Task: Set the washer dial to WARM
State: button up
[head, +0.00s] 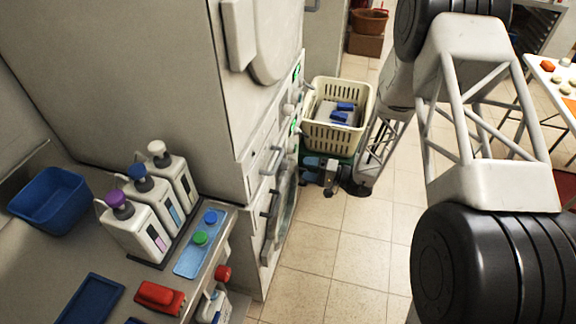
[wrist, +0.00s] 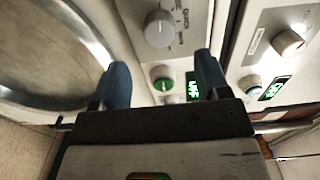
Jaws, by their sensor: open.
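In the wrist view, a round grey dial (wrist: 158,28) sits on a light panel beside a large round glass door (wrist: 50,50). Small lettering rings the dial; QUICK seems readable, but the pointer's setting is not clear. My gripper (wrist: 163,78) is open and empty. Its two blue fingertips point at this panel, with the dial between and beyond them, apart from it as far as I can tell. In the head view, my gripper (head: 312,162) is low beside the front of the stacked machines. The lower machine's round door (head: 284,200) shows edge-on; its dial cannot be made out there.
A green button (wrist: 164,85) and lit green display (wrist: 192,86) sit near the dial. A second panel has another dial (wrist: 287,43). A cream basket (head: 364,104) stands behind my gripper. A counter with bottles (head: 137,230) is at left; the tiled floor (head: 335,250) is clear.

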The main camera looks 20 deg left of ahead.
aim_at(288, 165)
jog(key=shift+a, duration=3.8)
jog(key=c, duration=0.9)
